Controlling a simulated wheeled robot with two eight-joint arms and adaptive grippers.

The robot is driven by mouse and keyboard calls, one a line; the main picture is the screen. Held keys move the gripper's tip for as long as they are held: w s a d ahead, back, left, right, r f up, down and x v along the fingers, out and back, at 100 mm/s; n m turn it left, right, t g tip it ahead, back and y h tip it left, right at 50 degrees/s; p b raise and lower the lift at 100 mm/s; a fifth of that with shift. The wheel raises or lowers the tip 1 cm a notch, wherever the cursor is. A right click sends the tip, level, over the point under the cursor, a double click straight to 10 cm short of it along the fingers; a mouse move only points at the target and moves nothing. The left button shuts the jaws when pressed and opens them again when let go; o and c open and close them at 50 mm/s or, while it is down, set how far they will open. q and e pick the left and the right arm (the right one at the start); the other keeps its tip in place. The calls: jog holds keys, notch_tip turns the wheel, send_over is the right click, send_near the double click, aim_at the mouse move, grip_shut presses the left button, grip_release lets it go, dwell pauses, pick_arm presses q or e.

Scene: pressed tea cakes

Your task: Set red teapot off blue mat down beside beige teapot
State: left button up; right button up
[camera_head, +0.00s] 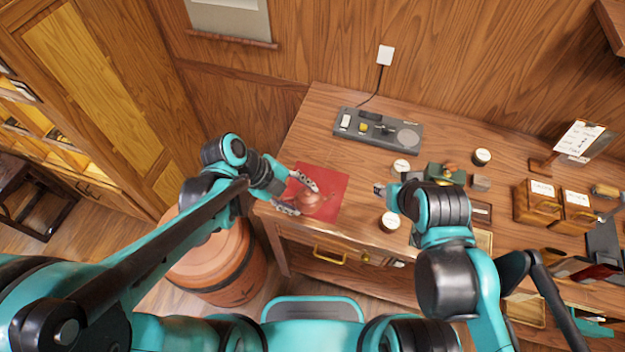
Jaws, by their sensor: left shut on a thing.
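A reddish-brown teapot (314,204) is over the left end of the wooden table, within the outline of a red mat (335,179). My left gripper (302,196) has its fingers on both sides of the teapot and is shut on it. I cannot tell whether the teapot touches the mat. My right gripper (379,189) is over the table to the right of the mat, mostly hidden by its own arm; its jaw state is unclear. I make out no blue mat and no clear beige teapot.
A grey tray (350,132) with small items lies at the back. White-topped round containers (390,220) stand near my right arm. Wooden boxes (537,198) and a card stand (577,140) are at the right. A large clay jar (215,262) stands below the table's left end.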

pick_arm(q)
jog(key=w+f+b, duration=0.1)
jog(key=w+f, duration=0.1)
jog(key=w, duration=0.1)
jog(key=w+d+f+b, duration=0.1)
jog(key=w+f, duration=0.1)
jog(key=w, duration=0.1)
jog(key=w+d+f+b, duration=0.1)
jog(key=w+f, duration=0.1)
jog(key=w, duration=0.2)
jog(key=shift+d+f, duration=0.1)
jog(key=shift+f, duration=0.2)
notch_tip(320, 180, down, 4)
jog(key=shift+r+b, duration=0.1)
jog(key=shift+b, duration=0.6)
jog(key=shift+c, duration=0.7)
jog(key=o, duration=1.5)
jog(key=shift+o, duration=0.2)
